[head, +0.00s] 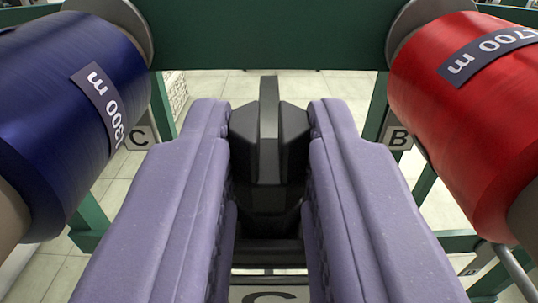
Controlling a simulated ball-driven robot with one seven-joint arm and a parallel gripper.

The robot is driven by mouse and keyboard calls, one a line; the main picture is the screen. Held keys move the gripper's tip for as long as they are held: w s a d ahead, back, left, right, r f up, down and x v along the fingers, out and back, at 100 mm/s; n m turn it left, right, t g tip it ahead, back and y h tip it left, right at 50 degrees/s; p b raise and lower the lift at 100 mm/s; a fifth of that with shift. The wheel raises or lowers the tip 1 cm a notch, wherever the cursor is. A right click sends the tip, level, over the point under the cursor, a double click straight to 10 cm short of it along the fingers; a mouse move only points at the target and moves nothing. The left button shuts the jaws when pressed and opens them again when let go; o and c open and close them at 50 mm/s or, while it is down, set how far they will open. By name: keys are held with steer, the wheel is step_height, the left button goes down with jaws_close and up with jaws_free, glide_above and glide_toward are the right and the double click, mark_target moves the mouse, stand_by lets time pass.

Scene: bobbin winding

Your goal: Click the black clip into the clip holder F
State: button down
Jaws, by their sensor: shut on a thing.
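My gripper (269,118), with two purple padded fingers, is shut on the black clip (268,165) in the middle of the head view. The clip is faceted, with a narrow upright ridge along its middle, and its sides lie between the finger pads. Its lower part is in shadow between the fingers, so I cannot tell whether it touches anything below. I see no label F, and cannot pick out clip holder F.
Plates C (129,143) and B (394,143) sit on the green frame (270,35). A cut-off label (240,293) shows at the bottom.

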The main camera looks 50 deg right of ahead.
steer(key=shift+r, duration=0.2)
steer(key=shift+r+p, duration=1.1)
steer(key=shift+r, duration=0.4)
steer(key=shift+a, duration=0.1)
steer(key=v, duration=0.9)
